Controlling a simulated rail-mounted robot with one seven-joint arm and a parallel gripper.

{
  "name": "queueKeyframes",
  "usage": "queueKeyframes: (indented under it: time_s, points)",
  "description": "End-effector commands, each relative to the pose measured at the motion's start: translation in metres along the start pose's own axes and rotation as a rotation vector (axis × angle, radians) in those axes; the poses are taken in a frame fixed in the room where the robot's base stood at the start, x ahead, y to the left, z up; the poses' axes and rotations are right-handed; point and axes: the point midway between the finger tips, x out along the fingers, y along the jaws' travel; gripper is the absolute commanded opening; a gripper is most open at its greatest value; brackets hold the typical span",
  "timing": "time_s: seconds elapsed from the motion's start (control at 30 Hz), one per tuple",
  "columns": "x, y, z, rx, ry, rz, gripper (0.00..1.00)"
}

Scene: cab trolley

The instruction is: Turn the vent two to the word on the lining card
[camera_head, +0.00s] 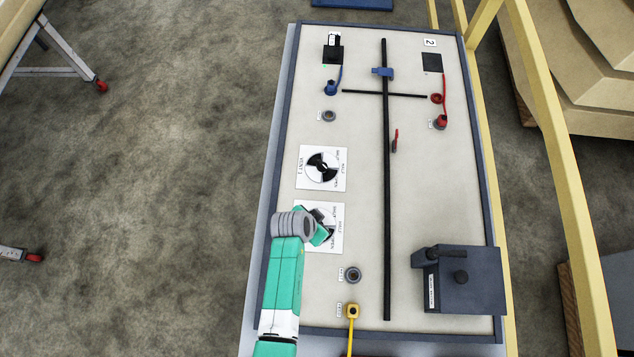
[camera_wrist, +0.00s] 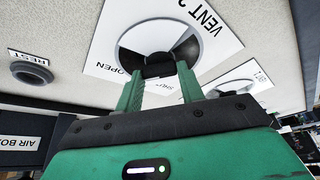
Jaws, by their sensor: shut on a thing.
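The vent two card (camera_wrist: 110,55) is white and shows VENT 2, OPEN and part of another word, likely SHUT, around a black, white and grey disc (camera_wrist: 186,46). A dark knob (camera_wrist: 158,66) sits at the disc's middle. My gripper (camera_wrist: 158,82) is shut on this knob, its teal fingers on either side. In the head view my gripper (camera_head: 321,226) covers much of the vent two card (camera_head: 335,240). The vent's exact setting is hard to read because the fingers hide part of it. I cannot pick out a readable lining card.
The vent one card (camera_head: 304,182) lies just beyond. A dark box (camera_head: 475,292) stands at the near right. A long black bar (camera_head: 386,200) runs down the board, with blue and red plugs at the far end. A yellow plug (camera_head: 352,311) sits near the front edge.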

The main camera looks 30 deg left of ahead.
Motion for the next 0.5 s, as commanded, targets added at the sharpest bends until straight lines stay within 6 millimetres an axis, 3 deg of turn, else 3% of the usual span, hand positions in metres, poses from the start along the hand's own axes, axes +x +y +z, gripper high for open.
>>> queueKeyframes:
  time_s: [0.5]
  points:
    - [0.0001,-0.0006,0.0005,0.086,-0.001,0.035,0.15]
